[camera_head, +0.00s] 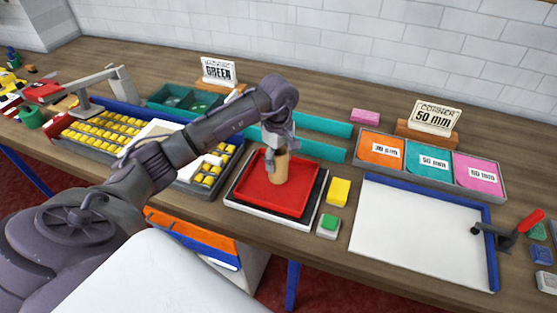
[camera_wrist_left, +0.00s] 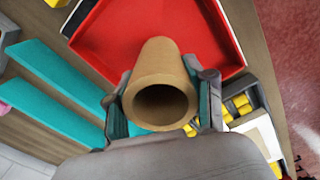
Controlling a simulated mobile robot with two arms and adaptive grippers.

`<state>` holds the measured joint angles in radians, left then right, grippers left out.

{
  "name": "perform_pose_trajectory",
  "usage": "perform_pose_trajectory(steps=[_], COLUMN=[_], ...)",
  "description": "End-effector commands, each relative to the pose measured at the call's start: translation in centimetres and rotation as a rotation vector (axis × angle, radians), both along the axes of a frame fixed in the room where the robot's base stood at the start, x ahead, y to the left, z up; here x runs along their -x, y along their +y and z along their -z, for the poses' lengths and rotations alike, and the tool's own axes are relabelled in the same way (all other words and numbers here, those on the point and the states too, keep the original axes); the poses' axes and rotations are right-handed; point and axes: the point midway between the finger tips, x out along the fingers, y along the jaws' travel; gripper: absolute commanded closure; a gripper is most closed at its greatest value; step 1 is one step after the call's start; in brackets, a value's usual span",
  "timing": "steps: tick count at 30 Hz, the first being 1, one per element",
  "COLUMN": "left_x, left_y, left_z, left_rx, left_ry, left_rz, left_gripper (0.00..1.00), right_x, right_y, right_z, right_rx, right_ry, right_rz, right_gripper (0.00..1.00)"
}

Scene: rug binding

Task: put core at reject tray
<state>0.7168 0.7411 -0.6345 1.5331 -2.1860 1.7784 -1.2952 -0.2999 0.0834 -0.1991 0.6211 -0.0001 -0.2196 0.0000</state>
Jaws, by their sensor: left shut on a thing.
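The core is a tan cardboard tube (camera_head: 278,168). It stands roughly upright over the red tray (camera_head: 250,187), which I take to be the reject tray. My left gripper (camera_head: 279,150) is shut on the core near its upper end. In the left wrist view the hollow end of the core (camera_wrist_left: 160,102) faces the camera, between the two fingers (camera_wrist_left: 162,108). The red tray (camera_wrist_left: 110,40) lies beyond it. I cannot tell whether the core's lower end touches the tray floor. My right gripper is not in view.
A yellow block (camera_head: 339,191) and a green-topped block (camera_head: 328,226) sit right of the tray. Teal strips (camera_head: 305,147) lie behind it. A bin of yellow pieces (camera_head: 210,175) is to its left. A blue-edged white board (camera_head: 415,235) lies further right.

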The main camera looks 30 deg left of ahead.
Motion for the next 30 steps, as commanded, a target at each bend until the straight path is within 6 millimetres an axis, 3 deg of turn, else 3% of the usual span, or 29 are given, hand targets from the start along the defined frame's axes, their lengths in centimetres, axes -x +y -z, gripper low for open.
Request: perform_pose_trajectory(steps=[4, 17, 18, 22, 30], left_x=[0.0, 0.0, 0.0, 0.0, 0.0], left_y=[-0.1, 0.0, 0.0, 0.0, -0.1], left_z=[1.6, 2.5, 2.4, 2.4, 2.4], left_rx=[0.001, -0.001, -0.001, 0.0, 0.0], left_ry=[0.001, -0.002, -0.001, -0.001, 0.0], left_rz=[0.0, 0.0, 0.0, 0.0, 0.0], left_gripper=[0.95, 0.95, 0.4, 0.21, 0.21], right_x=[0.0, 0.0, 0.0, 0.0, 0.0], right_y=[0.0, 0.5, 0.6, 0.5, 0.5], right_z=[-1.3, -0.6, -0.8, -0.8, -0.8], right_rx=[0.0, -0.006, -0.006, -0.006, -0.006], right_ry=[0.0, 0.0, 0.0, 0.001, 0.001], right_rz=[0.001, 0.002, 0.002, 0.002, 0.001], right_gripper=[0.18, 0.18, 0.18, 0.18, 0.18])
